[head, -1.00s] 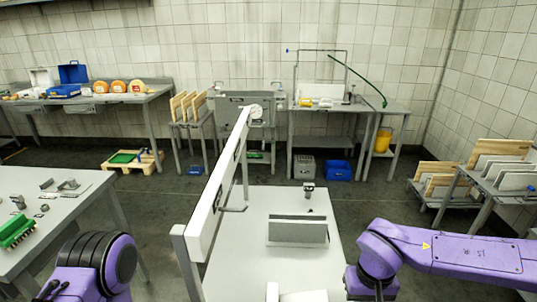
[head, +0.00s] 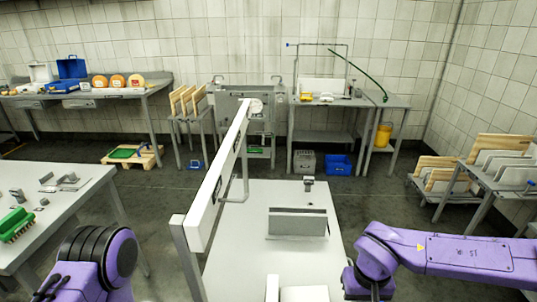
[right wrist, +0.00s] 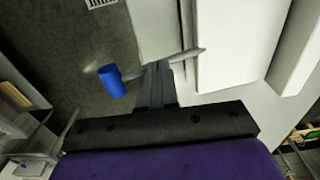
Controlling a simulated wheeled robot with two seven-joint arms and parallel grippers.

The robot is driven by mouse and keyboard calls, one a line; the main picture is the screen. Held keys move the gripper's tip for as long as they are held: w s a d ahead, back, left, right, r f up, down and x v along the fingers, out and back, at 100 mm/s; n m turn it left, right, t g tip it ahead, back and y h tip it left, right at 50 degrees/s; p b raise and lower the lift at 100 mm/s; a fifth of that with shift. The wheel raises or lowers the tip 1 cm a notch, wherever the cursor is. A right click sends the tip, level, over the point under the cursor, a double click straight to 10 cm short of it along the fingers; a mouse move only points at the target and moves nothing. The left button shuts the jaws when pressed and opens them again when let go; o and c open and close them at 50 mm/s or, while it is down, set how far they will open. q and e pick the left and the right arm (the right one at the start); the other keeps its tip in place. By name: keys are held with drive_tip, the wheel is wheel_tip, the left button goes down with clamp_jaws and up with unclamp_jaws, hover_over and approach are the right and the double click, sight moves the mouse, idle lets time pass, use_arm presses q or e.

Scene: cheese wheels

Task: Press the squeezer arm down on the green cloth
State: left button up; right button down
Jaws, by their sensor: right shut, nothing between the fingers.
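My right gripper (right wrist: 155,85) shows in the right wrist view as two dark grey fingers, shut together with nothing between them. A grey rod with a blue cylindrical handle (right wrist: 112,82) crosses just beyond the fingertips; the handle is to their left. It may be the squeezer arm, but I cannot be sure. I cannot tell whether the fingers touch the rod. A pale panel lies behind it on the right. I see no green cloth for certain; a flat green item lies on a wooden pallet (head: 150,160) far off. My left gripper is out of view.
A grey worktable (head: 300,258) stands ahead, bearing a grey upright block (head: 297,223). A long pale beam (head: 215,190) runs along its left side. A side table (head: 95,188) at left holds a green brush (head: 15,224). Board racks (head: 498,165) stand at right.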

drive_tip(key=shift+f+p, duration=0.25)
drive_tip(key=shift+p, duration=0.4)
idle(1.6)
wheel_tip(320, 180, up, 7)
drive_tip(key=p, duration=0.9)
drive_tip(key=shift+f, duration=0.15)
wheel_tip(320, 180, up, 8)
drive_tip(key=p, duration=0.2)
idle(0.7)
drive_tip(key=shift+s+d+f, duration=0.1)
